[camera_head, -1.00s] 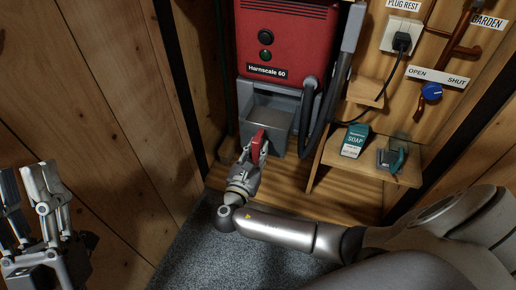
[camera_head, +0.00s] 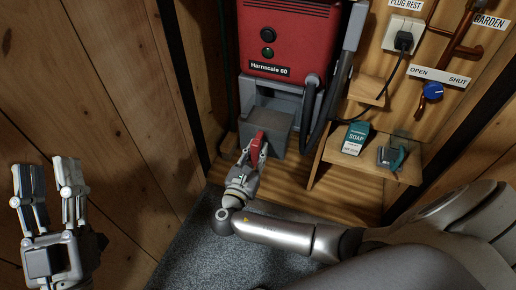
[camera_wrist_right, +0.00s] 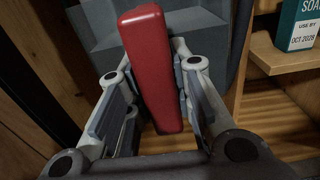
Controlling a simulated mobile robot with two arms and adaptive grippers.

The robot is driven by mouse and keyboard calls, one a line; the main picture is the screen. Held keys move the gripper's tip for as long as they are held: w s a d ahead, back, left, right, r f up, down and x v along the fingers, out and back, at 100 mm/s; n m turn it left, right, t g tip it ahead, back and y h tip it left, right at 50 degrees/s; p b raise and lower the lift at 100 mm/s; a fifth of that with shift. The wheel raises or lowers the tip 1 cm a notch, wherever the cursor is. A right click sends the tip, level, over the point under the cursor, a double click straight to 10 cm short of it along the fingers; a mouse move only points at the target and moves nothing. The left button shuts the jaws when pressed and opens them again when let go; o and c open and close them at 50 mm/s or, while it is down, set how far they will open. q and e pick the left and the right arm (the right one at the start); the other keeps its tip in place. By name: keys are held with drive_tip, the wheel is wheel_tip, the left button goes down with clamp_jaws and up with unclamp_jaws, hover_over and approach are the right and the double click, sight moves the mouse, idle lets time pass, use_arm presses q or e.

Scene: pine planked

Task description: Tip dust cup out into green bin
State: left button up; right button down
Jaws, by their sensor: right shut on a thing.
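The dust cup (camera_head: 281,122) is a grey box with a red handle, at the lower front of the red machine (camera_head: 288,35) labelled Harnscale 60. A dark gap shows above and behind the cup. My right gripper (camera_head: 253,160) is shut on the red handle, which also shows between the fingers in the right wrist view (camera_wrist_right: 152,65). The grey cup body shows behind the handle there. The inside of the cup cannot be made out. My left gripper (camera_head: 50,192) is open and empty at the left, by the plank wall. No green bin is in view.
A wooden shelf (camera_head: 400,180) right of the machine holds a soap box (camera_head: 355,138) and a small grey-green device (camera_head: 391,156). A dark hose (camera_head: 322,110) hangs between. Plug and cord (camera_head: 404,41) are on the back wall. Grey carpet (camera_head: 190,255) is clear.

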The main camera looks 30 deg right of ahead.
drive_tip(key=shift+p+v, duration=0.4)
drive_tip(key=shift+v, duration=0.4)
use_arm(q)
wheel_tip(320, 180, down, 6)
drive_tip(key=w+g+y, duration=0.1)
drive_tip(key=w+g, duration=0.1)
drive_tip(key=g, duration=0.1)
drive_tip(key=shift+w+g, duration=0.25)
drive_tip(key=shift+g, duration=0.15)
use_arm(e)
drive_tip(key=shift+s+a, duration=0.45)
drive_tip(key=shift+a, duration=0.1)
use_arm(q)
drive_tip(key=shift+a+r, duration=0.1)
